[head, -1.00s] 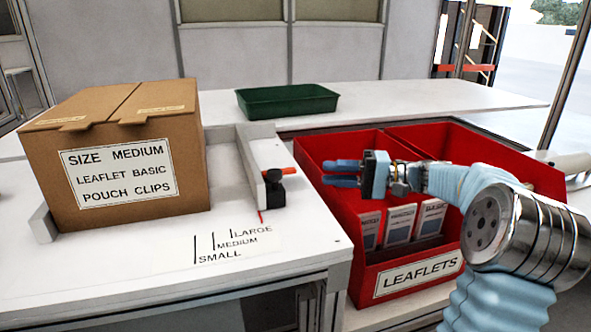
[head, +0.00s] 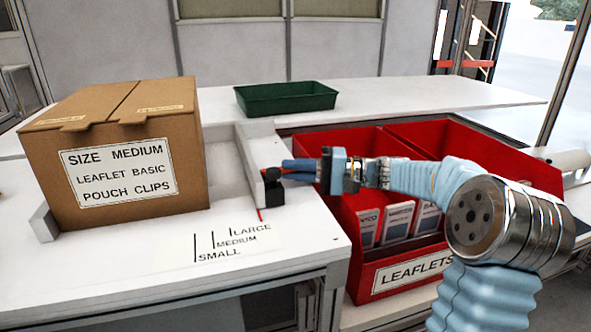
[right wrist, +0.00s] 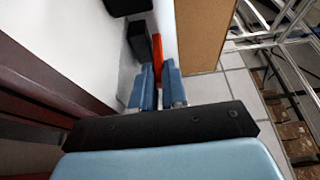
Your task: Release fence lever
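The pale grey fence (head: 262,148) stands on the white table, right of the cardboard box. A black clamp block (head: 272,188) sits at its near end, with a thin red pointer below it. In the right wrist view, the orange lever (right wrist: 157,47) reaches between the blue fingertips of this gripper (right wrist: 158,70). The fingers are apart with the lever in the narrow gap; contact is unclear. My left gripper is not in view.
The cardboard box (head: 112,150) stands on the table left of the fence. Red leaflet bins (head: 345,215) lie under my right arm. A green tray (head: 286,98) is on the back surface. The table front, with its size marks (head: 232,242), is clear.

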